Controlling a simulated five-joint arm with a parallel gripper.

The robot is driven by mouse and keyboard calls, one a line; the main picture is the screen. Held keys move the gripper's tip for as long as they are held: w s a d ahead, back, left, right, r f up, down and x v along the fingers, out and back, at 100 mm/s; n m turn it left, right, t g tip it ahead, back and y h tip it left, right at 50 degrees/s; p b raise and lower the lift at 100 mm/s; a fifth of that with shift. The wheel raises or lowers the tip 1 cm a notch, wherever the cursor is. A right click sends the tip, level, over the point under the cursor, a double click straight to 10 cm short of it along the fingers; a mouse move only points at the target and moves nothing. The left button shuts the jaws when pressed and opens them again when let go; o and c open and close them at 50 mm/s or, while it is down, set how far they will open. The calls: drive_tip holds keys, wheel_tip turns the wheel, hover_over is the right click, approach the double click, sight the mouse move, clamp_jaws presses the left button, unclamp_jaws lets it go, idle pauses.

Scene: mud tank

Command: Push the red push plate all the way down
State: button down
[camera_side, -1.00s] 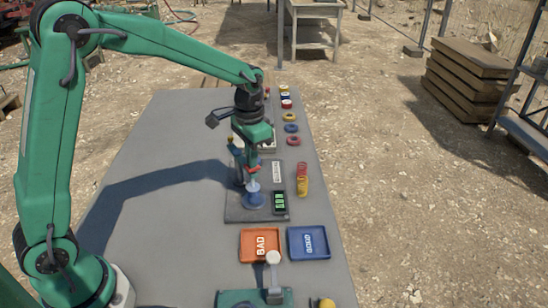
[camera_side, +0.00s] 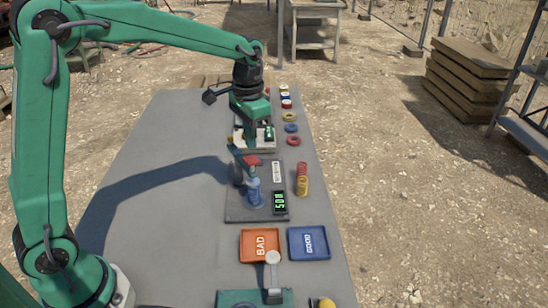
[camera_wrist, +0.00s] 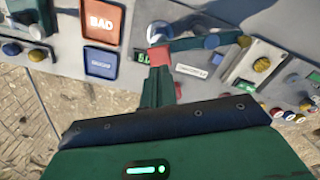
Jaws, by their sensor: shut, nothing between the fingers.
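The red push plate (camera_side: 253,160) is on the lever of the small press on the grey table. It also shows in the wrist view (camera_wrist: 159,55), just beyond my fingertips. A blue part (camera_side: 254,192) stands below the plate on the dark base. My gripper (camera_side: 253,148) is shut and empty, pointing down over the plate; its fingers also show in the wrist view (camera_wrist: 158,75). A narrow gap seems to separate them from the plate, but I cannot tell contact for certain. A small display (camera_side: 280,202) with green digits sits beside the blue part.
An orange BAD tray (camera_side: 243,252) and a blue GOOD tray (camera_side: 296,251) lie in front of the press. Red and yellow coils (camera_side: 302,179) stand to its right. Several coloured rings (camera_side: 291,128) line the table's right edge. The table's left side is clear.

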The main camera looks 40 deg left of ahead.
drive_tip(key=shift+r, duration=0.95)
drive_tip(key=shift+s+r, duration=0.3)
drive_tip(key=s+a+r+n+t, duration=0.1)
drive_tip(key=s+t, duration=0.1)
drive_tip(key=s, duration=0.9)
drive_tip(key=s+a+r+n+t, duration=0.1)
drive_tip(key=s+r+n+t, duration=0.1)
drive_tip(key=s, duration=0.9)
drive_tip(key=shift+a+t, duration=0.25)
drive_tip(key=shift+t, duration=0.55)
